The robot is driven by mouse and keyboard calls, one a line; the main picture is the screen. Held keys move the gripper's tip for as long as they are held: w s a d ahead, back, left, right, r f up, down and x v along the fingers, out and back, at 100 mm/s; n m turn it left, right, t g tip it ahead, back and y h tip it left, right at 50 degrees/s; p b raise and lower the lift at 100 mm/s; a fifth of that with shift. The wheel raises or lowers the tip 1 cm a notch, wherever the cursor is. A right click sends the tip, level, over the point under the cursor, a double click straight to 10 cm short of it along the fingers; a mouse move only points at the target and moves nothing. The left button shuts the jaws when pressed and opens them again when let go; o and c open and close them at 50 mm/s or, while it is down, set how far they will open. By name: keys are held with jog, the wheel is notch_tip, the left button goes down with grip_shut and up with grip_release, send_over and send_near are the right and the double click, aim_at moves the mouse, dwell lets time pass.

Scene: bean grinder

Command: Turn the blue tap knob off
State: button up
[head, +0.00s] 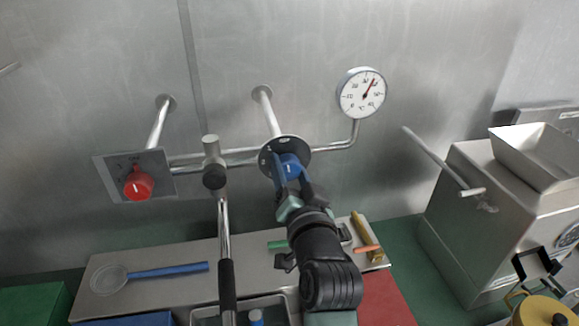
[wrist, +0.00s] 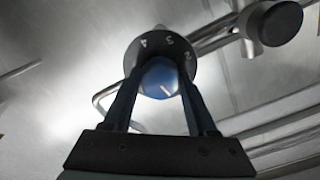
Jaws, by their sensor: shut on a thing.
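The blue tap knob (head: 289,165) sits in front of a round dark dial plate (head: 290,146) on the wall pipework. In the wrist view the blue knob (wrist: 159,77) lies between the two fingers, with a white mark on its face pointing to the lower right. The dial plate (wrist: 150,44) shows numbers around its rim, among them 2, 3 and 4. My gripper (head: 290,178) is shut on the knob, with one finger on each side; it also shows in the wrist view (wrist: 160,85). Part of the dial is hidden behind my gripper.
A red knob (head: 138,184) is on a square plate at left. A vertical spout with a black handle (head: 227,285) hangs left of my arm. A round gauge (head: 362,93) is at upper right. A metal grinder (head: 480,215) stands at right. A blue-handled strainer (head: 165,270) lies below.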

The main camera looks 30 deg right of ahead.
jog(key=shift+f+m, duration=0.1)
jog(key=shift+m, duration=1)
jog(key=shift+p, duration=0.3)
jog(key=o, duration=1.4)
jog(key=shift+c, duration=0.2)
jog(key=b+v, duration=0.4)
jog(key=v, duration=0.9)
